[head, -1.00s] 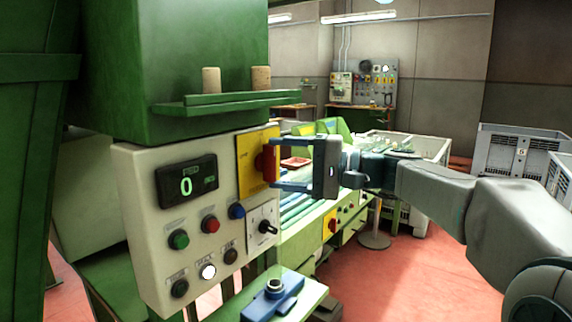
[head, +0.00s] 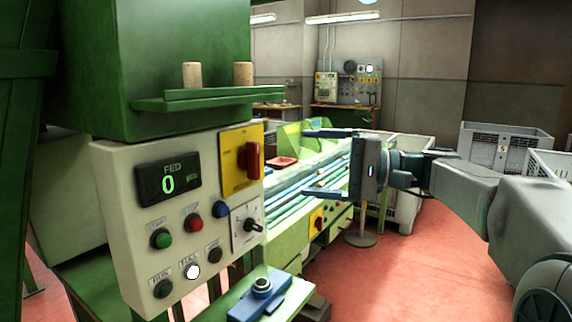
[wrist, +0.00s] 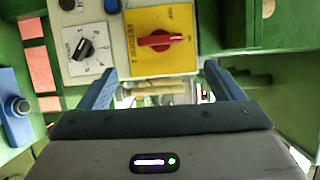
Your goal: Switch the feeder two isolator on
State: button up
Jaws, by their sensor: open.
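The near isolator is a red rotary handle (head: 253,160) on a yellow plate (head: 231,164), at the upper right of the cream control panel (head: 130,215). In the head view the handle stands upright. In the rolled wrist view the red handle (wrist: 160,40) lies crosswise on its plate (wrist: 150,18); the plate's lettering is too small to read surely. My gripper (head: 316,163) is open and empty, to the right of the handle and clear of it. Its blue fingers (wrist: 160,70) point toward the plate with a gap between.
Two corks (head: 243,73) stand on the green ledge above. A blue device (head: 262,290) sits below. Another yellow plate with red (head: 316,220) is on the machine behind.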

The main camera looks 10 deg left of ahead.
jog(key=shift+d, duration=2.3)
jog(key=s+d+f+m+t+h+p, duration=0.1)
jog(key=s+f+h+p, duration=0.1)
jog(key=s+f+h, duration=0.3)
jog(key=s+f+m+h+p, duration=0.1)
jog(key=s+f+h+p, duration=0.15)
jog(key=f, duration=0.55)
jog(key=s+d+f+n+t+h+p, duration=0.1)
jog(key=s+d+f+h+p, duration=0.3)
jog(key=s+d+f+h, duration=0.6)
jog(key=s+d+f+n, duration=0.1)
jog(key=s+d, duration=0.2)
jog(key=d, duration=0.1)
jog(key=shift+d+t, duration=0.2)
jog(key=shift+t, duration=0.2)
jog(key=shift+h, duration=0.25)
